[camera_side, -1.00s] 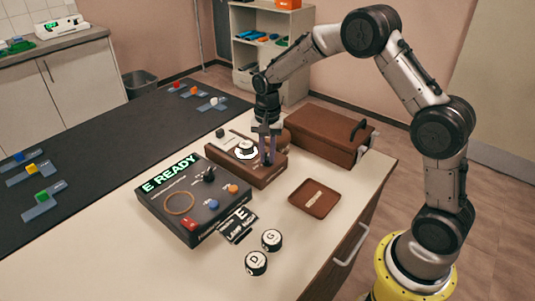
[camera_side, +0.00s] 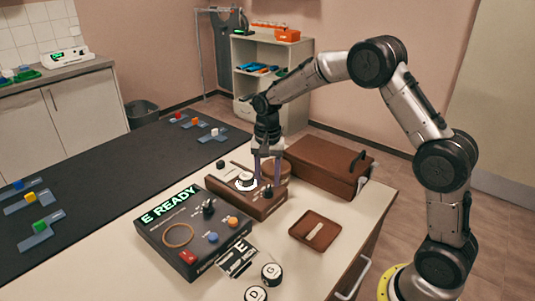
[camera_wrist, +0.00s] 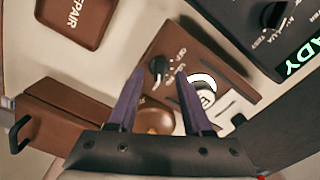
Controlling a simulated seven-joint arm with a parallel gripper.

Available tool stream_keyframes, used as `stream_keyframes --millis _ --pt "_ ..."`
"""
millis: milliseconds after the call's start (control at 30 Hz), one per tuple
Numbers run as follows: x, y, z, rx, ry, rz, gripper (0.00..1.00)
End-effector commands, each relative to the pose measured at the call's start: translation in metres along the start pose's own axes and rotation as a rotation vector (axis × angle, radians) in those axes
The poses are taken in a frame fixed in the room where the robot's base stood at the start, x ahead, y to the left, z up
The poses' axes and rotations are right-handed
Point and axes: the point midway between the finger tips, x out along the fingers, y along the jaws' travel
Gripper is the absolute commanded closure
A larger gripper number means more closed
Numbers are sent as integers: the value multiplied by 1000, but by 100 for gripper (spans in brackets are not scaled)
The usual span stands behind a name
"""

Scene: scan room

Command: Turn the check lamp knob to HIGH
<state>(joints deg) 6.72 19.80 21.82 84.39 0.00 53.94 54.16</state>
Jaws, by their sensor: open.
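The check lamp is a brown box (camera_side: 262,207) with a lit white ring around a round white-topped piece (camera_side: 246,180). These also show in the wrist view as the box (camera_wrist: 218,62) and the piece (camera_wrist: 204,97). Its black knob (camera_wrist: 158,66) sits beside printed words, of which OFF is readable; the pointer's setting is too small to tell. The knob shows in the side view (camera_side: 268,193). My gripper (camera_wrist: 159,76) points down with its purple fingers open, one on either side of the knob in the picture. In the side view my gripper (camera_side: 267,182) is just above the box. Contact cannot be told.
A black console (camera_side: 190,238) reading "E READY" stands left of the lamp. A brown lidded case (camera_side: 318,165) stands behind right, and a REPAIR tray (camera_side: 300,232) lies front right. Round pieces marked D and G (camera_side: 271,273) lie at the front.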

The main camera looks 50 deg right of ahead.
Motion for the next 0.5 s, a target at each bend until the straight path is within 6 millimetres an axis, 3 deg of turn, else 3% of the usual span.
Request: stream_keyframes --millis 300,500 --pt "-70 -1 -1 1 3 -4 50" --pt "-97 0 0 1 1 -2 50"
